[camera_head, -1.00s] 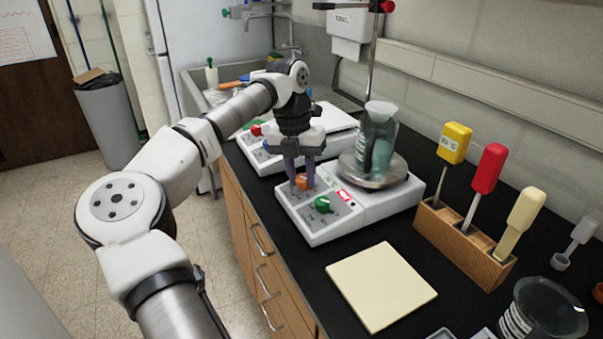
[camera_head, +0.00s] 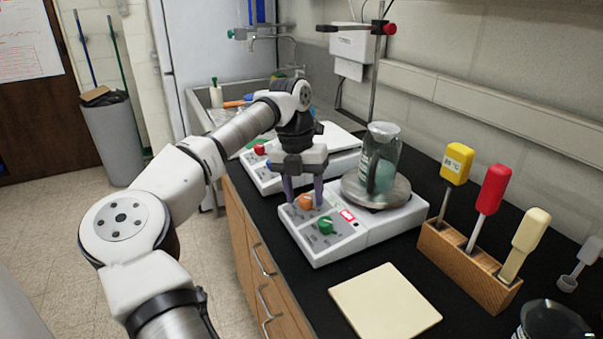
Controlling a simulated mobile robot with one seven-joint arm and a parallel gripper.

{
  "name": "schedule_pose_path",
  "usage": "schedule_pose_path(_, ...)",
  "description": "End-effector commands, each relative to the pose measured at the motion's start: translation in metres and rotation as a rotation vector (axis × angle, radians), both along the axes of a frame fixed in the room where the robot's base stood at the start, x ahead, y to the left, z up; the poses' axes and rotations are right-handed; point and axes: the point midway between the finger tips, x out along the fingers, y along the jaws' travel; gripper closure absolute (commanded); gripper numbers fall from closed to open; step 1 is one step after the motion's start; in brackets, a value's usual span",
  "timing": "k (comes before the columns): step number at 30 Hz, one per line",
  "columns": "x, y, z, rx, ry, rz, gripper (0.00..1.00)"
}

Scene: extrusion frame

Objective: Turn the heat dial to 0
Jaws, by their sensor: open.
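The near hotplate (camera_head: 372,238) is a white unit with a round metal top and two dials on its front panel. One dial is orange (camera_head: 305,202) and one is green (camera_head: 325,225); their markings are too small to read. A small red display (camera_head: 347,215) is lit beside them. My gripper (camera_head: 304,198) points down over the panel, open, with its purple fingers apart on either side of the orange dial. I cannot tell whether either finger touches it. A glass beaker with bluish contents (camera_head: 380,165) stands on the metal top.
A second hotplate (camera_head: 265,178) with a red dial stands behind. A wooden block (camera_head: 470,268) holding yellow, red and cream-handled tools is at the right. A cream pad (camera_head: 385,303) lies in front. A stand rod (camera_head: 376,75) rises behind the beaker.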

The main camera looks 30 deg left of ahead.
Motion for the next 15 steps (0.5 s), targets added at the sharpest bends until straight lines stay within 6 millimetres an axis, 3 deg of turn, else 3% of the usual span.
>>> schedule_pose_path(5,0.002,0.004,0.028,0.003,-0.005,0.002,0.5)
schedule_pose_path(15,0.003,0.016,0.105,0.001,-0.004,0.002,0.5)
